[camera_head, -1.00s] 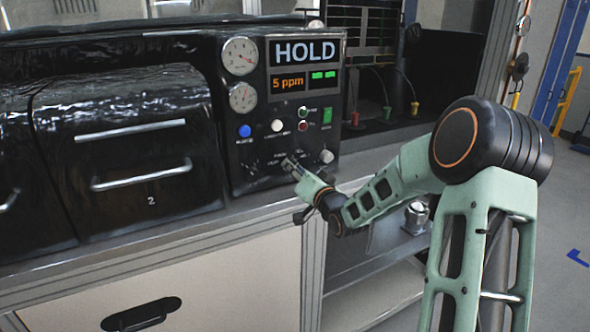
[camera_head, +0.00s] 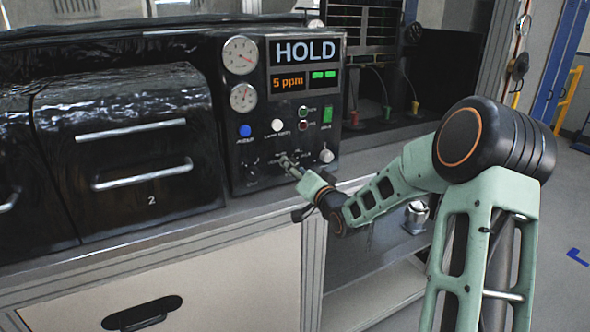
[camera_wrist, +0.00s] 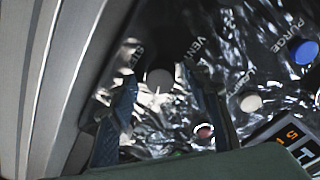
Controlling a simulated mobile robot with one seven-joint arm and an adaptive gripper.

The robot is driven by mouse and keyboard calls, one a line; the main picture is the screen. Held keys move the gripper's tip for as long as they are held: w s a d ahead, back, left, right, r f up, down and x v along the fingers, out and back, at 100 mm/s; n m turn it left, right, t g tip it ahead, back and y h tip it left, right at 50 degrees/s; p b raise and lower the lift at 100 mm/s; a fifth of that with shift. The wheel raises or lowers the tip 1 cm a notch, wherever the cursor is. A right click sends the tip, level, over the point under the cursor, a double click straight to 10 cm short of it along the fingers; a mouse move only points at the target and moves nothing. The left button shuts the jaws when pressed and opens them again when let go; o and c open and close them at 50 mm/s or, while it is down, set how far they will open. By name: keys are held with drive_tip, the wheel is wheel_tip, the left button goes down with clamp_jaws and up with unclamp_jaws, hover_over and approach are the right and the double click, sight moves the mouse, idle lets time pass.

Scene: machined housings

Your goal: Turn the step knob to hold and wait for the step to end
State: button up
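My gripper (camera_head: 287,162) reaches the lower part of the black control panel (camera_head: 262,138) and hides most of that knob in the head view. In the wrist view my gripper (camera_wrist: 158,76) has its fingers apart, one on each side of the knob, with a gap visible around it. The display (camera_head: 305,51) reads HOLD in large letters, with 5 ppm and green blocks below.
A blue button (camera_head: 245,131), a white button (camera_head: 278,125), a green switch (camera_head: 327,115) and another pale knob (camera_head: 326,156) sit close to my gripper. Two gauges (camera_head: 241,56) are above. A black oven-like housing with handles (camera_head: 142,172) stands left. A bench ledge (camera_head: 240,212) runs below.

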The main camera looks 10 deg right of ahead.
drive_tip(key=v, duration=1.2)
